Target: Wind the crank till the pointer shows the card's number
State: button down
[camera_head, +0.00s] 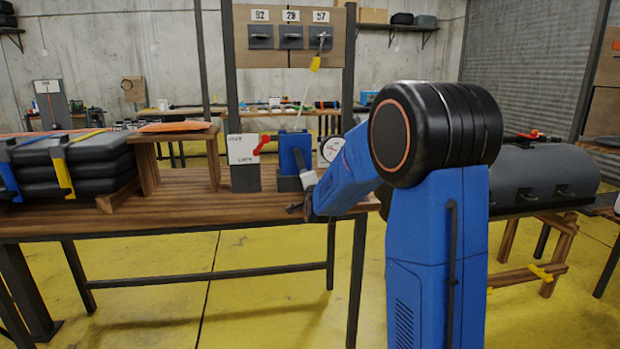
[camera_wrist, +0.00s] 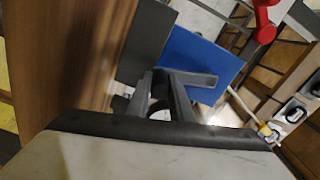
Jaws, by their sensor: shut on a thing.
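A blue box (camera_head: 294,150) on a dark base stands on the wooden bench, with my gripper (camera_head: 310,196) low at its front right. In the wrist view, the blue box (camera_wrist: 200,65) lies just beyond my gripper (camera_wrist: 168,92). The fingers are shut on what looks like the crank (camera_wrist: 193,79), a grey bar; its grip is mostly hidden between them. A round white dial (camera_head: 330,149) stands right of the box, partly hidden by my arm; its pointer reading is too small to tell. I cannot make out which card gives the number.
A white plate (camera_head: 242,150) with a red lever (camera_head: 262,144) stands left of the box. A grey cylinder (camera_head: 540,172) lies right.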

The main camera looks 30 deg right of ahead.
jog(key=shift+a+f, duration=0.15)
jog(key=shift+a, duration=0.1)
dwell(0.3)
jog(key=c, duration=1.6)
grip_release()
jog(key=shift+o, duration=0.2)
jog(key=v, duration=1.7)
jog(key=shift+s, duration=0.15)
jog(key=shift+c, duration=0.4)
